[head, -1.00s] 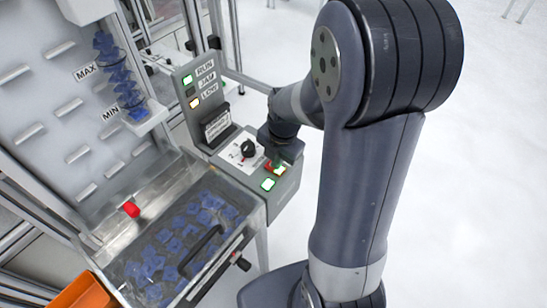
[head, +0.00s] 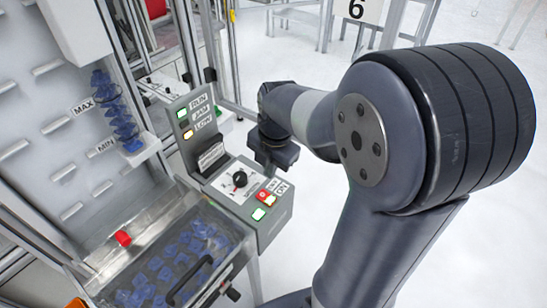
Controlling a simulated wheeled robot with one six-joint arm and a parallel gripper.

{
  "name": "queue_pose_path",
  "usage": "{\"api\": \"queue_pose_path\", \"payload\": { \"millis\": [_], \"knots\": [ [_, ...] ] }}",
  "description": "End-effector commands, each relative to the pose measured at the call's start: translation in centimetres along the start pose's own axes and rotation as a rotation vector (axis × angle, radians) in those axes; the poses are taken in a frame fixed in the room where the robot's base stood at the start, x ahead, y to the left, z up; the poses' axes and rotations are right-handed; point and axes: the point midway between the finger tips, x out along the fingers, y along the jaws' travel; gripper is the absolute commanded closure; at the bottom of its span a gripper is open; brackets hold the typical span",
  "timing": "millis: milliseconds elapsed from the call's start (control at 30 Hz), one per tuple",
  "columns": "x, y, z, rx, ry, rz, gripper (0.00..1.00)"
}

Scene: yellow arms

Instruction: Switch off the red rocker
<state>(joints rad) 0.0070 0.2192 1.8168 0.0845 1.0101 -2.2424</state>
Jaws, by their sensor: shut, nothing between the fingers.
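The red rocker (head: 263,195) sits on the sloped front panel of the grey control box (head: 272,228), beside white labels, one reading ON. It is now uncovered; its exact tilt is too small to tell. A lit green-white square (head: 258,214) is just below it. A black rotary knob (head: 240,179) is to its left. My gripper (head: 268,170) is shut and empty, above and behind the rocker in the picture, apart from it. Its fingertips are small and partly hidden by the dark gripper body.
The box's upright part carries a lit green RUN lamp (head: 182,114), a dark JAM lamp and a lit yellow LOW lamp (head: 188,134). A clear-topped bin (head: 228,268) of blue parts stands at left, with a red knob (head: 123,238).

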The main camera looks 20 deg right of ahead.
Motion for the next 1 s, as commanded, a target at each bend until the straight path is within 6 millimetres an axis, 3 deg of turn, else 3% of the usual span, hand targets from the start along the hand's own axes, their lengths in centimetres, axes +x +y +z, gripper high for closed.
{"api": "queue_pose_path", "payload": {
  "millis": [133, 333, 1000],
  "knots": [
    [-2.3, 0.0, 0.0, 0.001, -0.002, 0.002, 1.00],
    [-3.7, 0.0, 0.0, 0.000, 0.000, -0.001, 1.00],
    [-2.8, 0.7, 0.0, -0.001, -0.002, 0.004, 1.00]
  ]
}}
